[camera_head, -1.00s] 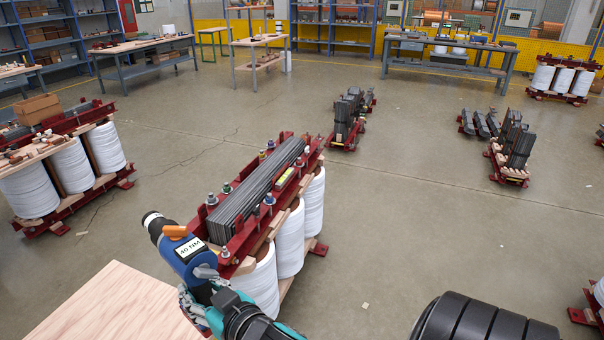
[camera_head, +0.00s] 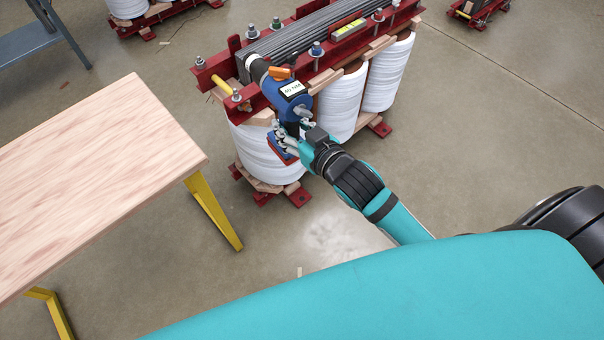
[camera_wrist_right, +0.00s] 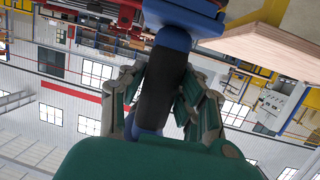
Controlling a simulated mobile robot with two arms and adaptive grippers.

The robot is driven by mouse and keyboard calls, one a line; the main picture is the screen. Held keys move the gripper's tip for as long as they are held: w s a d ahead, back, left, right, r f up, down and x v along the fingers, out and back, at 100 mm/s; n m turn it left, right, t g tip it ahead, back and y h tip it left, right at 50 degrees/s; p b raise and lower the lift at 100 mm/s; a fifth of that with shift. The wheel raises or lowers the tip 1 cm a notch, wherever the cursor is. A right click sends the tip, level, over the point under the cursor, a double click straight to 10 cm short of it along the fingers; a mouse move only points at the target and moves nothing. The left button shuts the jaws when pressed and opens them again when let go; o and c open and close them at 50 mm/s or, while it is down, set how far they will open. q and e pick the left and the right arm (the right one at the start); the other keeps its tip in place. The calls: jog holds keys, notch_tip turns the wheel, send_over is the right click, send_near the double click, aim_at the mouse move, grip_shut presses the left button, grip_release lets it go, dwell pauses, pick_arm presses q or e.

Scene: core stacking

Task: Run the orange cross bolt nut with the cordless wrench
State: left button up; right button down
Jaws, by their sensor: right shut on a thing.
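The cordless wrench (camera_head: 292,92) is blue with a black-and-white nose, an orange part on top and a white "40 NM" label. My right gripper (camera_head: 290,138) is shut around its black handle (camera_wrist_right: 161,85), which also shows in the right wrist view between the fingers. The wrench's nose lies over the near end of the red clamp beam of the core, pointing up and left. A yellow-orange rod (camera_head: 218,94) shows at that end of the core; I cannot tell whether it is the orange cross bolt. Any nut under the nose is hidden. My left gripper is out of view.
The transformer core has white coils (camera_head: 337,105), red beams and several upright studs with nuts, one green (camera_head: 277,24). A wooden table (camera_head: 95,170) with yellow legs stands at the left. Bare floor (camera_head: 335,228) lies between them and me.

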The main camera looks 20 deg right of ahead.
pick_arm(q)
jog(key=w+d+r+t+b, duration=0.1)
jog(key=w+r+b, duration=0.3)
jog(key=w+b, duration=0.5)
jog(key=b, duration=0.4)
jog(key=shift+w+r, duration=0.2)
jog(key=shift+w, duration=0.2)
pick_arm(e)
jog(key=w+d+f+y, duration=0.1)
jog(key=w+f, duration=0.1)
jog(key=f, duration=1)
jog(key=w+d+f+n, duration=0.1)
jog(key=w+d+f, duration=0.1)
jog(key=f, duration=1.1)
jog(key=shift+w+f+y, duration=0.15)
jog(key=shift+w+y, duration=0.1)
jog(key=shift+y, duration=0.15)
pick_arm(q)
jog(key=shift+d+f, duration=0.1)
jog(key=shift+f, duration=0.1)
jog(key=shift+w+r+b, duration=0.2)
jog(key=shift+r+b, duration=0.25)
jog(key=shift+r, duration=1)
pick_arm(e)
jog(key=shift+r+x, duration=0.2)
jog(key=shift+x, duration=0.75)
jog(key=shift+r+x, duration=0.2)
jog(key=shift+x, duration=0.7)
jog(key=shift+r+x, duration=0.2)
jog(key=shift+x, duration=0.75)
